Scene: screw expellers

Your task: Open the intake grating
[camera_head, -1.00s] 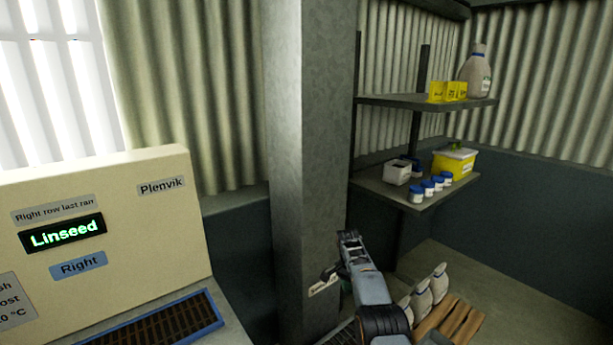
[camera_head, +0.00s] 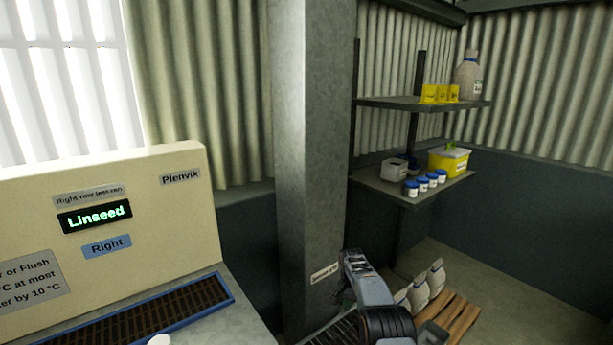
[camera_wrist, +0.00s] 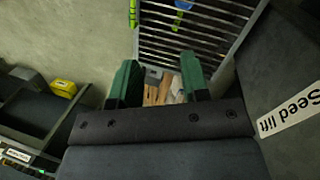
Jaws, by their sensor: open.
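The intake grating (camera_wrist: 198,30) is a set of pale parallel bars at the top of the wrist view. A blue piece (camera_wrist: 182,12) shows on its far part and a yellow-green piece (camera_wrist: 132,12) by its left edge. In the head view only a barred strip of it (camera_head: 335,331) shows at the foot of the pillar, partly hidden by my arm. My gripper (camera_wrist: 159,82) has two green fingers, spread apart and empty.
A grey pillar (camera_head: 313,150) labelled "Seed lift" (camera_wrist: 288,112) stands close beside my gripper. A cream panel (camera_head: 120,225) reading "Linseed" is at left, with a blue-framed slotted tray (camera_head: 145,314) below. Shelves (camera_head: 415,190) and a wooden pallet (camera_head: 455,315) with bottles are at right.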

